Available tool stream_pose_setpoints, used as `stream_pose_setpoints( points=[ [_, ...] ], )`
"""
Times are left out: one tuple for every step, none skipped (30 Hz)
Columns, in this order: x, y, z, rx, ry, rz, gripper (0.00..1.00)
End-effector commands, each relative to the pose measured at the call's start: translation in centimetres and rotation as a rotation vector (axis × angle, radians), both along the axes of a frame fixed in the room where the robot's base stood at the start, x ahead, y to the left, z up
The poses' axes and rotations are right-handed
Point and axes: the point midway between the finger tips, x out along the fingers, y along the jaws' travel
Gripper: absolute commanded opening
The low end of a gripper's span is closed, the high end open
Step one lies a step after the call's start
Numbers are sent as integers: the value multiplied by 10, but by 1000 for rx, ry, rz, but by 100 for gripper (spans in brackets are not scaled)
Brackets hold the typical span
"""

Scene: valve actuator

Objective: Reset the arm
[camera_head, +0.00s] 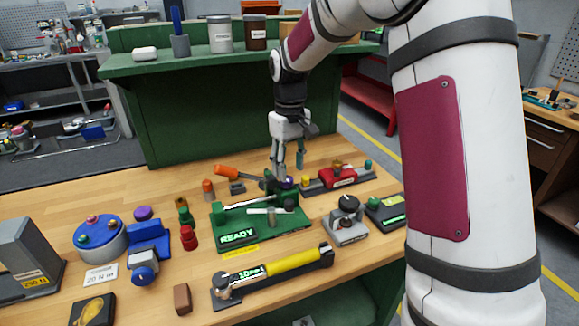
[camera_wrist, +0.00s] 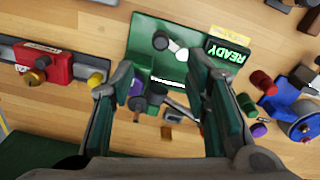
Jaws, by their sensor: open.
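My gripper (camera_head: 288,170) points down over the back of the green fixture on the wooden bench, and in the wrist view its two fingers (camera_wrist: 162,72) are apart with nothing clasped between them. My arm reaches down to it from the upper right. The green plate (camera_head: 270,239) carries a lit "READY" display (camera_head: 237,237), a pale rod and dark parts; in the wrist view the plate (camera_wrist: 146,40) lies beyond the fingertips. A purple part (camera_head: 288,183) sits just below the fingers. Whether the fingers touch anything there I cannot tell.
A red device (camera_head: 338,177) stands right of the gripper and an orange-handled tool (camera_head: 226,171) lies left. A yellow-handled tool (camera_head: 292,263) lies in front, a grey dial unit (camera_head: 346,220) to the right. A green shelf (camera_head: 200,63) with canisters rises behind.

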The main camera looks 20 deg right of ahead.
Motion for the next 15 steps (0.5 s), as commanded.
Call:
stream_pose_setpoints(
  points=[
    [0,0,0,0,0,0,43],
    [0,0,0,0,0,0,43],
    [0,0,0,0,0,0,43],
    [0,0,0,0,0,0,43],
    [0,0,0,0,0,0,43],
    [0,0,0,0,0,0,43],
    [0,0,0,0,0,0,43],
    [0,0,0,0,0,0,43],
    [-1,1,2,-2,-4,-1,43],
    [-4,2,7,-4,-11,-3,43],
    [-8,3,12,-8,-16,-5,43],
    [-13,4,20,-12,-27,-10,43],
    [-19,6,27,-16,-36,-15,43],
    [-25,8,34,-20,-46,-19,43],
    [-34,10,44,-25,-61,-27,43]
  ],
)
